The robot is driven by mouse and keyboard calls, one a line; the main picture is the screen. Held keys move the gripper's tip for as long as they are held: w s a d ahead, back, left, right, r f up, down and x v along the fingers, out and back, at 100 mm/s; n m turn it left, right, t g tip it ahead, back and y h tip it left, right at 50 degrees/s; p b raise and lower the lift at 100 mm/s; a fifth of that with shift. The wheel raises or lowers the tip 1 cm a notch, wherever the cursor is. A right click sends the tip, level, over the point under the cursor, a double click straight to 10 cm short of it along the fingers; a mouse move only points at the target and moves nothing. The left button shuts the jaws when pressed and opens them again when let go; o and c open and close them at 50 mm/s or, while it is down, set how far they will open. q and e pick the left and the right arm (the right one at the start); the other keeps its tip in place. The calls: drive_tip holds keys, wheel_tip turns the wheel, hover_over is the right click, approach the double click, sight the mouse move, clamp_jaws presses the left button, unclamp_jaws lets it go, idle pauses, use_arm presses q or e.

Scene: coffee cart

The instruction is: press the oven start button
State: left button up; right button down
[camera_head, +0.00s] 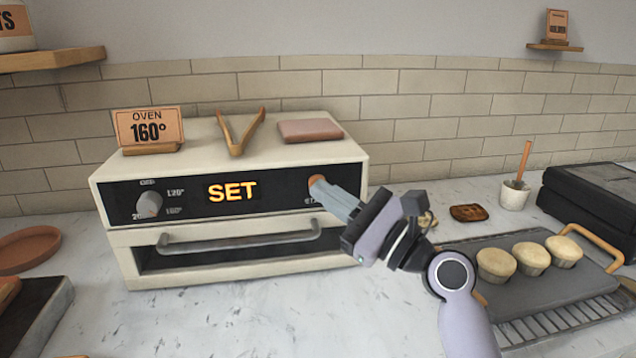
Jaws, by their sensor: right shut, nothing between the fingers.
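The white oven (345,148) stands on the marble counter with its black control panel facing me. Its display (232,191) reads "SET" in lit yellow letters. A grey dial (149,204) sits at the panel's left. The orange start button (317,181) is at the panel's right, and its label below is partly hidden. My right gripper (325,191) is shut and empty, its fingertips at the button and covering part of it. I cannot tell whether they touch it. My left gripper is not in view.
A sign (148,128) reading "OVEN 160°", wooden tongs (240,133) and a folded brown cloth (310,130) lie on the oven top. A tray (465,247) with muffins (531,258) is at the right, near a black appliance (590,205). A terracotta plate (28,249) is at the left.

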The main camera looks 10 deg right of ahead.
drive_tip(key=shift+w, duration=0.35)
idle(0.6)
idle(0.3)
drive_tip(key=shift+s+p, duration=0.55)
drive_tip(key=shift+s, duration=0.25)
drive_tip(key=s+p, duration=0.2)
drive_tip(key=s, duration=0.3)
drive_tip(key=shift+s, duration=0.1)
idle(0.6)
